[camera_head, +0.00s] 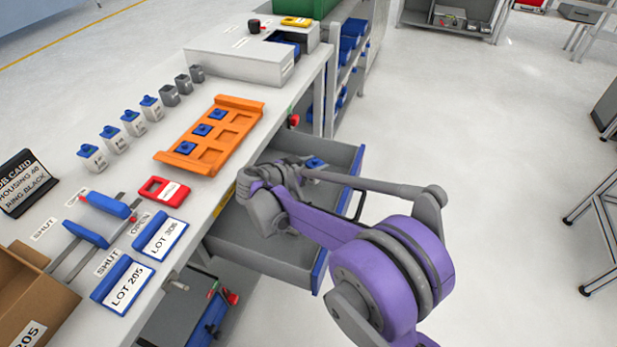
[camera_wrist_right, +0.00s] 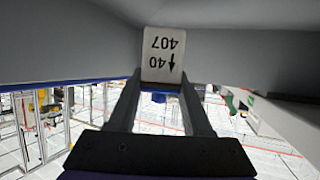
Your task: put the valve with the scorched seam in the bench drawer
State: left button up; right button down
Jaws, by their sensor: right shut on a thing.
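My right gripper (camera_head: 304,169) is inside the open bench drawer (camera_head: 345,160), shut on a valve. In the head view a blue part of this held valve (camera_head: 316,162) shows near the drawer's far end. In the right wrist view the held valve (camera_wrist_right: 161,57) is a pale block between my two fingers (camera_wrist_right: 160,88), its label reading 407 and 40 with an arrow, upside down. Whether the valve touches the drawer floor cannot be told. My left gripper is not in view.
Several white, blue-topped valves (camera_head: 115,138) and grey pieces (camera_head: 183,84) line the bench. An orange tray (camera_head: 240,104) holds blue-topped pieces. A red frame (camera_head: 164,191), LOT 205 (camera_head: 123,284) and LOT 306 (camera_head: 160,237) cards lie nearer. The drawer's near part is empty.

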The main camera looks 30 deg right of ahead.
notch_tip(320, 180, down, 4)
jog(key=shift+r+b, duration=0.1)
jog(key=shift+b, duration=0.4)
jog(key=shift+c, duration=1.7)
grip_release()
jog(key=shift+a+r, duration=0.1)
jog(key=shift+a, duration=0.05)
jog(key=p+v, duration=0.2)
jog(key=v, duration=0.9)
jog(key=shift+a, duration=0.4)
jog(key=shift+s+r, duration=0.1)
jog(key=shift+r, duration=0.1)
